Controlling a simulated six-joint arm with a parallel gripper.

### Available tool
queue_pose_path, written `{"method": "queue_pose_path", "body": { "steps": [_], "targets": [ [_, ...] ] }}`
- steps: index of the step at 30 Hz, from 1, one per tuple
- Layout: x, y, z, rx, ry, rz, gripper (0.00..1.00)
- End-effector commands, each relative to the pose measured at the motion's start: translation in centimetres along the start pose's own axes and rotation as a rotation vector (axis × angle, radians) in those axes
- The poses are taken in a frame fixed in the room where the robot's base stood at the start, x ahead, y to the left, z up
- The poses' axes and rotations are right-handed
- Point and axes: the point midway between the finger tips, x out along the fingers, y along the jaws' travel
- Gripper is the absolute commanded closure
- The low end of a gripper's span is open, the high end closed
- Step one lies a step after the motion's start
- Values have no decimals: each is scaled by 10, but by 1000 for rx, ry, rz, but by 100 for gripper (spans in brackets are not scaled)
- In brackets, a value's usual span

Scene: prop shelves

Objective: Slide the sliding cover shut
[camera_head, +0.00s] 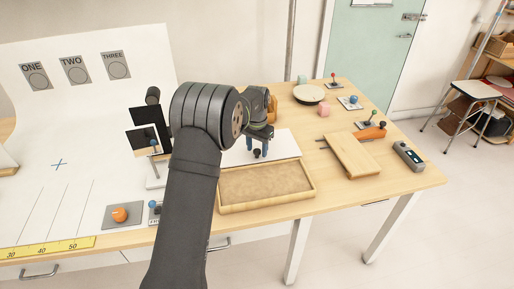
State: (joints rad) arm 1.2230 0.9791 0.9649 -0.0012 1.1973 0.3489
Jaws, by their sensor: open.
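A pale flat panel (285,143) with a dark knob (257,154) lies behind a shallow wooden-framed box (312,192) with a brown inside; I take the panel to be the sliding cover. The box's brown inside is uncovered. I cannot tell whether the fingers touch the knob. My arm hides the left part of the panel and of the box.
A wooden board (350,155) and a grey device (408,155) are to the right. An orange knob on a grey plate (120,214) is at the left.

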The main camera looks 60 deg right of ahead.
Motion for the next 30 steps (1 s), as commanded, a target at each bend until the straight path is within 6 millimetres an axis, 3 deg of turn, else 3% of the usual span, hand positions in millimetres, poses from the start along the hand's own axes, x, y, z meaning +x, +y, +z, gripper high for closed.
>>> {"method": "queue_pose_path", "body": {
  "steps": [7, 12, 15, 23, 30],
  "targets": [
    [1, 0, 0, 0, 0, 0, 52],
    [0, 0, 0, 0, 0, 0, 85],
    [0, 0, 0, 0, 0, 0, 100],
    [0, 4, 4, 0, 1, 0, 100],
    [-1, 30, 29, 1, 0, -1, 100]
  ]
}}
